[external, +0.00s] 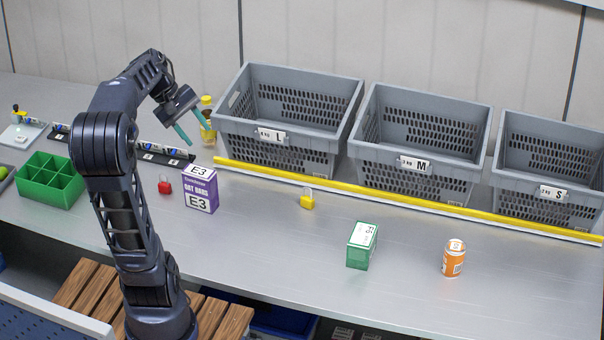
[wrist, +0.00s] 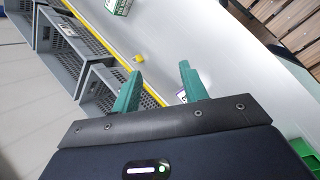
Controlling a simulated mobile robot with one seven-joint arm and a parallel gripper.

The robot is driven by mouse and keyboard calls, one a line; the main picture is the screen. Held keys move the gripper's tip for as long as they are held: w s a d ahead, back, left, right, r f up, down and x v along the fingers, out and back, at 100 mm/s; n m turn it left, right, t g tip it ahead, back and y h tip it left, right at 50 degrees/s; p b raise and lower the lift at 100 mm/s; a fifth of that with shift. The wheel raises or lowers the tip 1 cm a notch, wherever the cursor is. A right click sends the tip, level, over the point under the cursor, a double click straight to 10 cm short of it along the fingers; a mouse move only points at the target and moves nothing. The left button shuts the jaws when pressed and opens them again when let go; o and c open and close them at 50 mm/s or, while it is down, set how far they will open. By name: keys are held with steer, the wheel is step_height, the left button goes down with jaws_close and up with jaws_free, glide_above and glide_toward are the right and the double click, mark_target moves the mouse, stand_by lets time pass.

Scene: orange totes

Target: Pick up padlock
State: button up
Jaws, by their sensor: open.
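My gripper (external: 196,132) is open and empty, raised above the bench behind the purple box and apart from both padlocks. Its two green fingers (wrist: 160,72) are spread in the wrist view. The red padlock cannot be made out there.
Grey crates L (external: 240,122), M (external: 375,148) and S (external: 510,175) line the back behind a yellow strip (external: 400,201). A yellow bottle (external: 208,132) is near my gripper. A green box (external: 361,252), orange can (external: 454,262) and green divided tray (external: 40,192) stand on the bench.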

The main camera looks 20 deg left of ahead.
steer(key=w+a+n+h, duration=0.3)
steer(key=w+a+n, duration=0.1)
steer(key=w, duration=0.2)
steer(key=n+t+h, duration=0.6)
steer(key=n+t, duration=0.3)
steer(key=n, duration=0.3)
glide_above(166, 182)
steer(key=v, duration=0.5)
steer(key=f, duration=3.5)
steer(key=shift+d+f, duration=0.15)
steer(key=shift+d, duration=0.15)
steer(key=shift+f, duration=0.2)
steer(key=shift+w+d, duration=0.15)
steer(key=shift+d, duration=0.1)
steer(key=shift+x, duration=3.5)
jaws_close()
